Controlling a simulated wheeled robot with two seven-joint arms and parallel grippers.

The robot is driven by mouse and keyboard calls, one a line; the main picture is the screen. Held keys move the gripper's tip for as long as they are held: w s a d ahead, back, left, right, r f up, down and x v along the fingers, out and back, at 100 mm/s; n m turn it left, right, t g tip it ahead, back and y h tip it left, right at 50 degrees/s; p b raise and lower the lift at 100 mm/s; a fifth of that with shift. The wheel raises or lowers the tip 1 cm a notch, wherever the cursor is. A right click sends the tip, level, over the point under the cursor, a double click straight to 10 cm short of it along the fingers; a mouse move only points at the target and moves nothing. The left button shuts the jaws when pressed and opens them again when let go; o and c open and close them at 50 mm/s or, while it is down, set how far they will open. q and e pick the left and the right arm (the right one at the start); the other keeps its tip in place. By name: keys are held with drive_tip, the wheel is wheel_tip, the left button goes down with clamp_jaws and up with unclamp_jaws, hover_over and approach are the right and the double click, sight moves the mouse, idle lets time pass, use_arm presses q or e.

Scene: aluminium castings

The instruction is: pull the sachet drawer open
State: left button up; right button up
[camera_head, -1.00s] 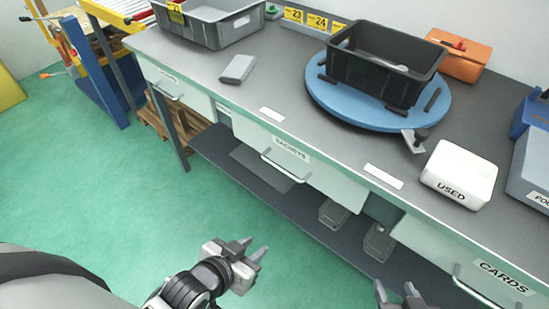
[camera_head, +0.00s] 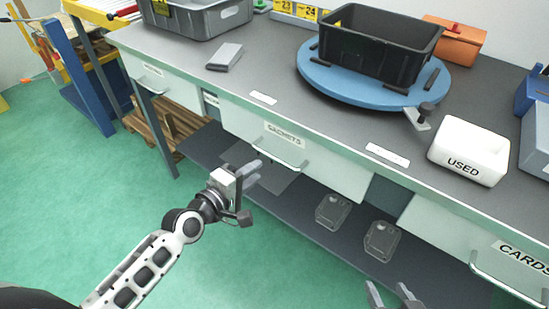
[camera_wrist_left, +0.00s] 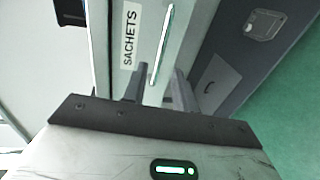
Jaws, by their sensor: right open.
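The sachet drawer (camera_head: 320,168) is a pale panel under the bench top with a "SACHETS" label (camera_head: 284,135) and a bar handle (camera_head: 279,152); it looks closed. In the left wrist view the label (camera_wrist_left: 130,40) and handle (camera_wrist_left: 160,48) stand ahead of the fingers. My left gripper (camera_head: 255,177) is open, just below and left of the handle in the head view. In the left wrist view its fingers (camera_wrist_left: 160,88) are apart, with the handle's near end seen between them; I cannot tell whether they touch it. My right gripper (camera_head: 390,292) is open and empty at the bottom edge.
The bench top (camera_head: 290,110) overhangs the drawers. A lower shelf (camera_head: 300,205) carries grey castings (camera_head: 332,210). The cards drawer (camera_head: 470,235) is at right. A black bin (camera_head: 375,45) stands on a blue turntable (camera_head: 350,85). Green floor (camera_head: 80,200) is clear at left.

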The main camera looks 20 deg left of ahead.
sight(273, 159)
use_arm(q)
drive_tip(key=b+x, duration=0.1)
drive_tip(key=x, duration=0.7)
drive_tip(key=shift+w+d, duration=0.15)
drive_tip(key=shift+w, duration=0.25)
clamp_jaws()
